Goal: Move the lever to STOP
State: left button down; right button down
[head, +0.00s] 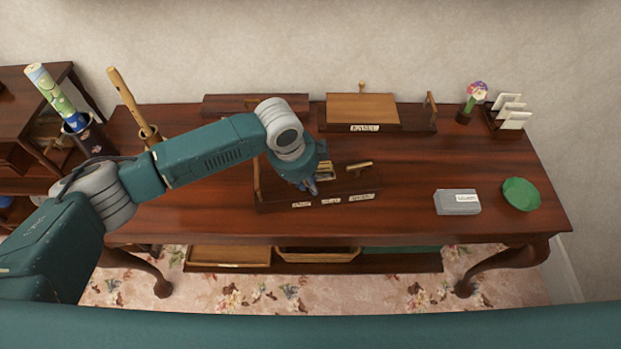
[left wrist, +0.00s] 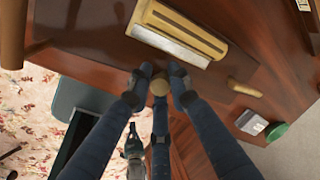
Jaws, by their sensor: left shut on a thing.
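The dark wooden lever panel (head: 275,206) stands at the front middle of the desk, with several small white labels (head: 331,201) along its front edge; I cannot read which one says STOP. My left gripper (head: 313,190) reaches down over the panel between the left and middle labels. In the left wrist view its fingers (left wrist: 160,84) are shut around a round tan knob (left wrist: 159,88), which looks like the lever's end. The lever's shaft is hidden. A small dark shape (left wrist: 133,145) low in that view may be my right gripper; its jaws are unclear.
A tan block with a metal face (left wrist: 180,36) and a tan peg (left wrist: 245,88) sit close by on the panel. A grey box (head: 458,202) and a green bowl (head: 521,194) stand at the right. The desk between panel and box is clear.

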pick_arm(q)
jog(key=shift+a, duration=0.15)
jog(key=c, duration=1.6)
grip_release()
jog(key=shift+r, duration=0.1)
jog(key=v, duration=1.1)
jog(key=shift+s+a+r, duration=0.1)
jog(key=shift+a+r, duration=0.15)
jog(key=shift+r, duration=0.1)
